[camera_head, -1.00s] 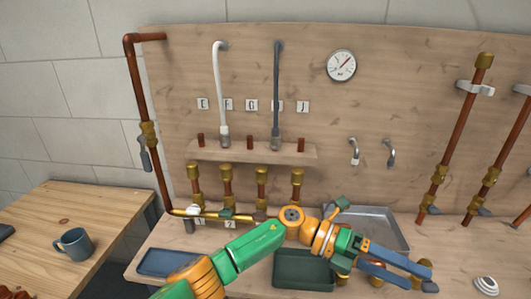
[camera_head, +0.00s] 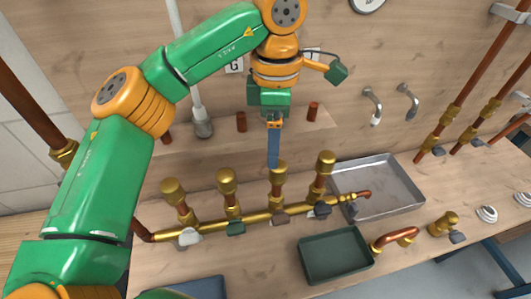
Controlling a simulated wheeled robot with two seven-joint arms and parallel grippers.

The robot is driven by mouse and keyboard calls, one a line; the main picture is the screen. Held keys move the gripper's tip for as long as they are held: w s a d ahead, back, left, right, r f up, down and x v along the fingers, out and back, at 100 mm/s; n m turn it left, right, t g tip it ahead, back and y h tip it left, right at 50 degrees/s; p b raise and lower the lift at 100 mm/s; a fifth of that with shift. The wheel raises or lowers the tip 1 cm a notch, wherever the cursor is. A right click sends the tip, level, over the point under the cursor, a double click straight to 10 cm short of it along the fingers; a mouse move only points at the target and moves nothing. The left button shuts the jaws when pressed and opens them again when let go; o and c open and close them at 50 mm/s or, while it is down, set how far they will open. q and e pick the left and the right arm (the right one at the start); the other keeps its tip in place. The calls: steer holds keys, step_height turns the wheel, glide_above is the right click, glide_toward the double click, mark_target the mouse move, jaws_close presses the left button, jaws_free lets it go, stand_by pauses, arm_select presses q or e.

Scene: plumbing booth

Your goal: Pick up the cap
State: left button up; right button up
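Several brass caps stand on the upright stubs of a brass and copper manifold: far-left cap (camera_head: 173,189), second cap (camera_head: 227,178), third cap (camera_head: 279,170), right-hand cap (camera_head: 326,160). My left arm comes in from the left and arches over the bench. Its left gripper (camera_head: 273,160) points down, with its blue fingers at the top of the third cap. The fingers are seen edge-on, so I cannot tell whether they are apart or touch the cap. My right gripper is not in view.
A dark green tray (camera_head: 335,256) and a grey metal tray (camera_head: 378,190) lie in front of and right of the manifold. A copper elbow (camera_head: 396,238) and a brass valve (camera_head: 444,224) lie on the bench. A wooden shelf (camera_head: 300,130) with pipe stubs is behind the caps.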

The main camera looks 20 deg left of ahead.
mark_target(281, 165)
arm_select(q)
steer(key=f, duration=0.1)
steer(key=s+d+f+p, duration=0.1)
steer(key=f, duration=0.1)
steer(key=d+f, duration=0.1)
steer(key=f, duration=0.1)
steer(key=shift+s+f+p, duration=0.15)
steer(key=shift+f+p, duration=0.1)
steer(key=shift+p, duration=0.15)
steer(key=shift+f, duration=0.3)
steer(key=shift+a+f, duration=0.1)
steer(key=shift+a, duration=0.2)
steer(key=shift+c, duration=0.2)
steer(key=shift+d, duration=0.15)
steer(key=c, duration=1.1)
jaws_close()
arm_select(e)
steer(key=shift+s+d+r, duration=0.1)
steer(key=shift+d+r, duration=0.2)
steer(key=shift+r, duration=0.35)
